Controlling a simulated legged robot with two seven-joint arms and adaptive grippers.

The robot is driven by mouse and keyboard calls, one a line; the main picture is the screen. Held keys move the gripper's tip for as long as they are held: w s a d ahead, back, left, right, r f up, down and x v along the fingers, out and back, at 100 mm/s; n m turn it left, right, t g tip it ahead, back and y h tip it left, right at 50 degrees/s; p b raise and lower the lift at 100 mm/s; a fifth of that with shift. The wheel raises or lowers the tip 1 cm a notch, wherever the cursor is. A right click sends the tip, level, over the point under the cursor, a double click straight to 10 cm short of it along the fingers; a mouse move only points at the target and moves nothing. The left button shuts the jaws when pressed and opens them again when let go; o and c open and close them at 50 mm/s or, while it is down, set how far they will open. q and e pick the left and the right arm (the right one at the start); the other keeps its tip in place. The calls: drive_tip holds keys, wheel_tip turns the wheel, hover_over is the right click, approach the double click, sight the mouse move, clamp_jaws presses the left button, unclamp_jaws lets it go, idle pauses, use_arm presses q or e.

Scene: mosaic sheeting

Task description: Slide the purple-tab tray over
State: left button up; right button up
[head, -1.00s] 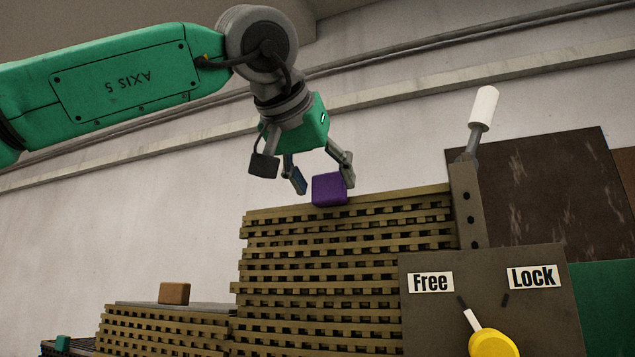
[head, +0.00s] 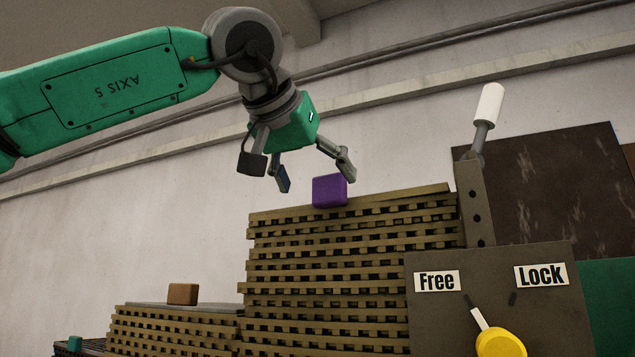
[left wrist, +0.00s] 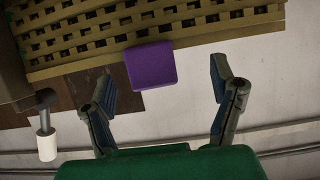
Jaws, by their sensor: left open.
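The purple tab (head: 329,190) is a rounded block at the top edge of the tall stack of olive slatted trays (head: 350,255). It also shows in the left wrist view (left wrist: 151,65), sticking out from the lattice edge. My left gripper (head: 315,178) is open and empty, just above and left of the tab in the head view. In the left wrist view its two fingers (left wrist: 162,82) are spread wide, with the tab beyond and between them, a little nearer the left finger. I see no contact. My right gripper is in neither view.
A lower tray stack with a brown tab (head: 183,294) stands at left, and a teal tab (head: 75,343) beyond it. At right are a white-handled lever (head: 487,105) and a panel marked Free and Lock with a yellow knob (head: 500,343). The wall side is open.

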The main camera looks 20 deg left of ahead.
use_arm(q)
drive_tip(key=v, duration=1.1)
drive_tip(key=shift+s+a, duration=0.1)
